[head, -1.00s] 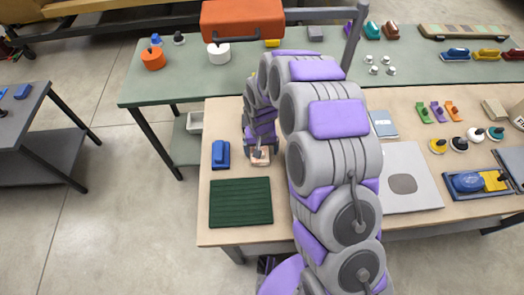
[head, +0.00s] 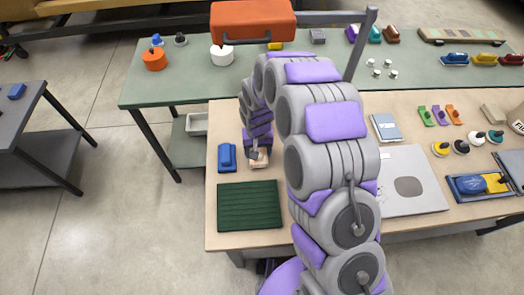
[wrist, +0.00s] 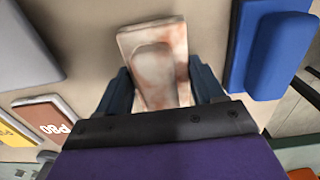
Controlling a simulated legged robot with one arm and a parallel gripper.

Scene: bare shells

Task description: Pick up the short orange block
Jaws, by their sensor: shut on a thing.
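A small pale block with orange-brown mottling and a raised grip (wrist: 160,75) lies between my gripper's two dark fingers in the wrist view. My gripper (wrist: 158,82) is shut on its raised grip. In the head view this block (head: 261,162) shows only partly, on the beige table just under my gripper (head: 256,152); I cannot tell if it is lifted. A blue block (head: 227,157) stands close to its left, and it also shows at the right of the wrist view (wrist: 272,50). A more clearly orange small piece (head: 454,115) lies far right on the table.
A dark green ridged mat (head: 249,206) lies in front of the block. A grey plate (head: 425,195) lies right of my arm. An orange toolbox (head: 252,20) hangs or stands high at the back. The green table (head: 180,85) stands behind.

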